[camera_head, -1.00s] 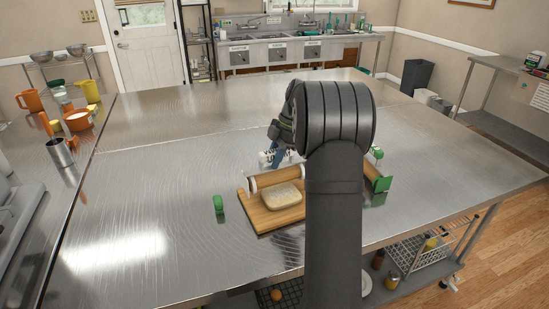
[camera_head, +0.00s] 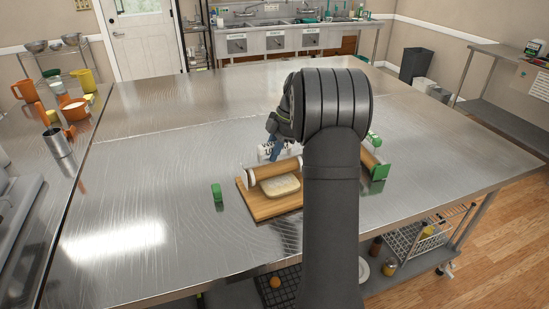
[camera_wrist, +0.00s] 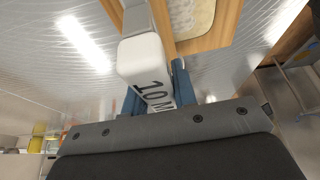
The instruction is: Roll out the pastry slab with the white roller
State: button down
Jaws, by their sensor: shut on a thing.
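The pastry slab (camera_head: 282,187) is pale and flat and lies on the wooden board (camera_head: 254,207); both also show at the top of the wrist view, slab (camera_wrist: 190,15) and board (camera_wrist: 213,40). The wooden roller with white ends (camera_head: 275,170) lies across the back left part of the board, behind the slab. My gripper (camera_head: 275,150) is low behind the roller. In the wrist view, its blue fingers (camera_wrist: 155,90) are shut on a white block-like part (camera_wrist: 143,58) marked "10 M". I cannot tell whether this part joins the roller. My arm hides the board's right side.
A second wooden roller with green ends (camera_head: 371,163) lies right of my arm. A small green block (camera_head: 217,193) stands left of the board. Orange and yellow jugs and a metal cup (camera_head: 60,143) stand at the far left.

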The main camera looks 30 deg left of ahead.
jog(key=shift+s+d, duration=1.4)
jog(key=shift+d, duration=0.3)
jog(key=shift+s+d+f, duration=0.1)
jog(key=shift+s+d, duration=0.9)
jog(key=shift+d, duration=0.2)
jog(key=shift+a, duration=0.1)
jog(key=shift+w+a, duration=1.45)
jog(key=shift+a, duration=0.2)
